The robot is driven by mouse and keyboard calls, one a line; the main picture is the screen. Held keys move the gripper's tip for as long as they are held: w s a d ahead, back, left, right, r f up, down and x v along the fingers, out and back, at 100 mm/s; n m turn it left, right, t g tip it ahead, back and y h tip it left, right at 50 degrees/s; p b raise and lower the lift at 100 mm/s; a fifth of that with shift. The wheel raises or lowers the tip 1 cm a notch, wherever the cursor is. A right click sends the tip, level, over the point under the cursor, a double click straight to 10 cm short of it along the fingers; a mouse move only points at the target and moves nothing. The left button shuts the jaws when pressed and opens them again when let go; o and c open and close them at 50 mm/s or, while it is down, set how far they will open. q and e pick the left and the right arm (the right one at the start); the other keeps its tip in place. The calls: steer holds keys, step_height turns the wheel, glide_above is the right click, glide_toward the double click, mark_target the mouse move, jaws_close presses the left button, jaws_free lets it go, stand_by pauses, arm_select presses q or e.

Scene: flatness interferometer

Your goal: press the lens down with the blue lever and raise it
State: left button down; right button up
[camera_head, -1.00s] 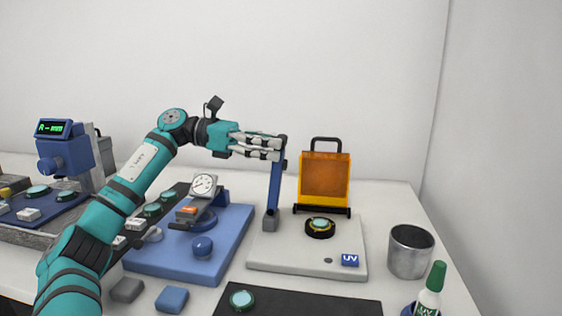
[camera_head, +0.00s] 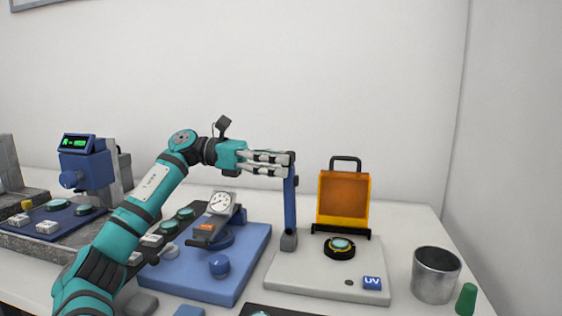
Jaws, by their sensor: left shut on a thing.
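The blue lever (camera_head: 290,205) stands nearly upright on the rear left corner of a white UV base (camera_head: 327,284). My left gripper (camera_head: 284,165) is shut on the lever's top end. A greenish lens (camera_head: 341,244) sits in a round black mount on the white base, to the right of the lever. Nothing appears to touch the lens from above. The lever's top is partly hidden by the fingers. My right gripper is not in view.
An orange shield (camera_head: 343,196) with a black handle stands behind the lens. A metal cup (camera_head: 435,274) and a green cap (camera_head: 466,299) are at the right. A blue base (camera_head: 203,284) with a dial gauge (camera_head: 220,203) lies left of the lever.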

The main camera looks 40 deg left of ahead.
arm_select(q)
steer(key=shift+f, duration=0.4)
steer(key=c, duration=0.9)
jaws_free()
steer(key=o, duration=0.3)
steer(key=shift+s+a, duration=0.1)
steer(key=shift+a, duration=0.1)
steer(key=shift+o, duration=0.2)
steer(key=shift+d+r, duration=0.1)
steer(key=shift+r, duration=0.1)
steer(key=v, duration=1.2)
